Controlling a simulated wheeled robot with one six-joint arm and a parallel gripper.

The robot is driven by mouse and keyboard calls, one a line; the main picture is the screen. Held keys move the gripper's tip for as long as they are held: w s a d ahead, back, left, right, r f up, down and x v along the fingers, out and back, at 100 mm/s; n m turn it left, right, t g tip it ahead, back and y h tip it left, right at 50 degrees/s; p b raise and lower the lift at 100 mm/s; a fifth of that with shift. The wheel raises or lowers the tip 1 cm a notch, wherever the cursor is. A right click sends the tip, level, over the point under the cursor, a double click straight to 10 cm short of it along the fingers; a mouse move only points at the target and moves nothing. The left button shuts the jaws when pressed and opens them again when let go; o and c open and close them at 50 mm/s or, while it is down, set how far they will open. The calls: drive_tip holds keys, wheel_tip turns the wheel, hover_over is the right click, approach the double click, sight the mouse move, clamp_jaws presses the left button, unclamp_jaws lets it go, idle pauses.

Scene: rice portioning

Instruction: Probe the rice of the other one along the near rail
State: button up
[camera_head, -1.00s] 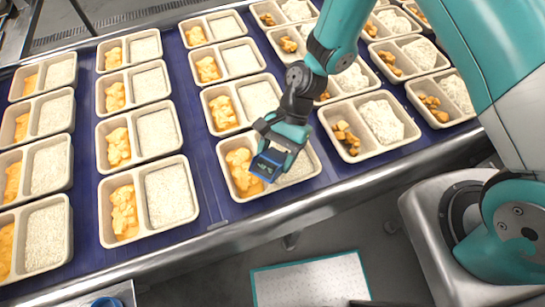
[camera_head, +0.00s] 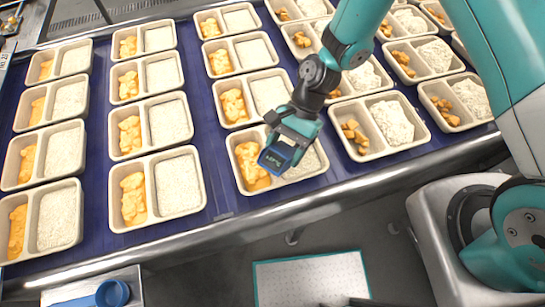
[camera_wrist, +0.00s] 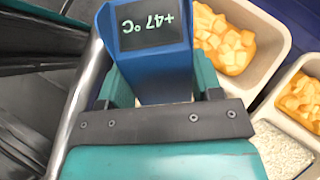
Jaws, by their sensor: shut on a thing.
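My gripper (camera_head: 290,138) is shut on a blue probe thermometer (camera_head: 277,158), above a two-compartment tray (camera_head: 250,192) along the near rail. In the wrist view the thermometer (camera_wrist: 150,55) has a dark display that seems to read +47 °C, upside down. Its tip is hidden, so I cannot tell whether it touches the rice. This tray holds orange cubed food on the left and white rice (camera_head: 305,166) on the right, partly covered by my gripper. Another near-rail tray to the left has rice (camera_head: 178,185), as does the one at far left (camera_head: 55,218).
The near metal rail (camera_head: 240,217) runs along the blue belt (camera_head: 218,195). More trays stand in rows behind. Trays to the right hold browner chunks and lumpier rice (camera_head: 392,122). A blue cup (camera_head: 112,293) sits at the lower left, and a white panel (camera_head: 312,277) lies below the rail.

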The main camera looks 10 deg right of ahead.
wheel_tip(320, 180, up, 8)
drive_tip(key=p, duration=0.6)
drive_tip(key=shift+r+p, duration=0.15)
drive_tip(key=shift+p, duration=0.15)
